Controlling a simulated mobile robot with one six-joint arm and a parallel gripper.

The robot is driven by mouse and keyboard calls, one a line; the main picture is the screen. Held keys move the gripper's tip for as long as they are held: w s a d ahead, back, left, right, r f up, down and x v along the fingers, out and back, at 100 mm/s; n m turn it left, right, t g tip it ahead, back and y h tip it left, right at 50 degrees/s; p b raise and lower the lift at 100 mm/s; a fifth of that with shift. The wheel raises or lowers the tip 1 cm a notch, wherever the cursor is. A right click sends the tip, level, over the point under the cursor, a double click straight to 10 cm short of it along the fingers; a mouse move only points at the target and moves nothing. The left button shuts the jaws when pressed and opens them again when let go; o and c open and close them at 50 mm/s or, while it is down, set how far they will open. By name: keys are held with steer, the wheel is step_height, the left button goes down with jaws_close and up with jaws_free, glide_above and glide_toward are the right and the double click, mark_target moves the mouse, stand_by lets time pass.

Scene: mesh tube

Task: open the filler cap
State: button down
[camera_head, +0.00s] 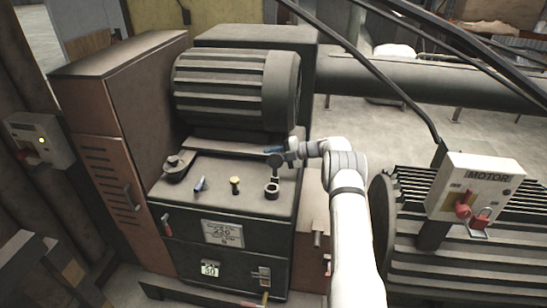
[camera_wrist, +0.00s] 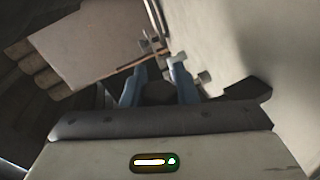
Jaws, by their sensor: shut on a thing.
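My gripper (camera_head: 283,156) is above the right part of the dark tank top (camera_head: 222,203). In the wrist view its two blue fingers (camera_wrist: 156,78) are on either side of a dark, blunt piece (camera_wrist: 160,93), which I take to be the filler cap. In the head view the dark cap (camera_head: 275,161) is at the fingertips, with a thin dark part below it. A short round neck (camera_head: 271,191) with a dark middle stands on the tank top just below. I cannot tell whether the cap's lower part still touches the neck.
A ribbed motor (camera_head: 235,87) stands behind the tank top. A dark knob (camera_head: 174,166), a small bluish fitting (camera_head: 200,185) and a yellow-topped fitting (camera_head: 235,185) are to the left. A brown cabinet (camera_head: 125,140) is at the left. A motor switch box (camera_head: 476,190) is at the right.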

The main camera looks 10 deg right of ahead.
steer(key=shift+w+d+f, duration=0.1)
steer(key=shift+w+f, duration=0.05)
stand_by(0.3)
steer(key=c, duration=1.1)
jaws_free()
steer(key=shift+w, duration=0.1)
steer(key=shift+c, duration=0.2)
steer(key=shift+d, duration=0.35)
steer(key=b+v, duration=0.2)
steer(key=v, duration=0.5)
